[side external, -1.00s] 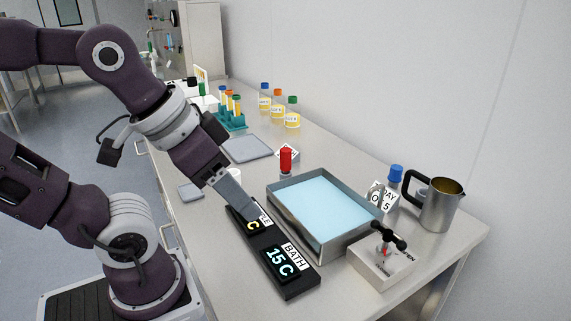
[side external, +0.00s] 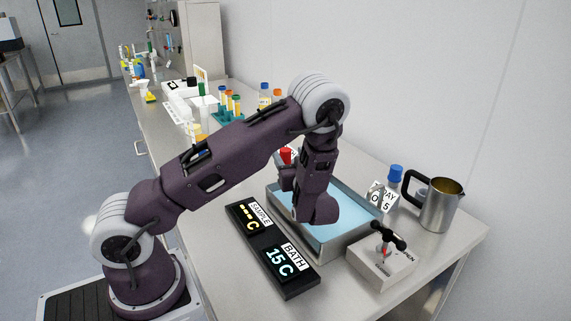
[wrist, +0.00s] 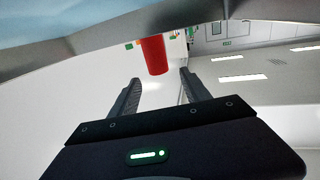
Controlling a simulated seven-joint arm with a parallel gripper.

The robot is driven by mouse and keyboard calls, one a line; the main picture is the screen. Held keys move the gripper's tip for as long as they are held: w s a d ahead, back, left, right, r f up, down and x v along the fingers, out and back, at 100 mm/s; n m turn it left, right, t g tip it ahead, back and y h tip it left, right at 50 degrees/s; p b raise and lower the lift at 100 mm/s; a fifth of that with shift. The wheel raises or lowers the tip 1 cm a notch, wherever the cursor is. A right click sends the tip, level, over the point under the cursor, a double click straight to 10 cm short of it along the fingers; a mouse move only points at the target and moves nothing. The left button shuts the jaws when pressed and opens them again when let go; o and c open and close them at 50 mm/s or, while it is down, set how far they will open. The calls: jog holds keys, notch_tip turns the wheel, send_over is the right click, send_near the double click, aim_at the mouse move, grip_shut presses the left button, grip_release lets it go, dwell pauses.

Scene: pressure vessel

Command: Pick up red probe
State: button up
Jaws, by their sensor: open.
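The red probe (side external: 286,154) shows its red top in the side view, just behind my forearm and wrist, at the far edge of the bath tray. Its lower part is hidden there. In the wrist view the red probe (wrist: 153,55) is a red cylinder just beyond my fingertips, between their lines. My gripper (wrist: 159,76) is open with nothing between its fingers. Whether a finger touches the probe cannot be told. In the side view my gripper is mostly hidden by my arm.
The bath tray (side external: 362,243) of blue liquid lies under my wrist. Black displays (side external: 290,285) stand in front. A white box with a black handle (side external: 383,262), a steel jug (side external: 438,205) and a blue-capped bottle (side external: 396,174) are at right. Tubes in a teal rack (side external: 232,118) stand behind.

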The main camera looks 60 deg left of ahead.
notch_tip(320, 180, down, 3)
jog(key=shift+r, duration=0.2)
jog(key=x, duration=0.7)
jog(key=shift+w+a, duration=0.1)
jog(key=shift+a, duration=0.15)
grip_shut()
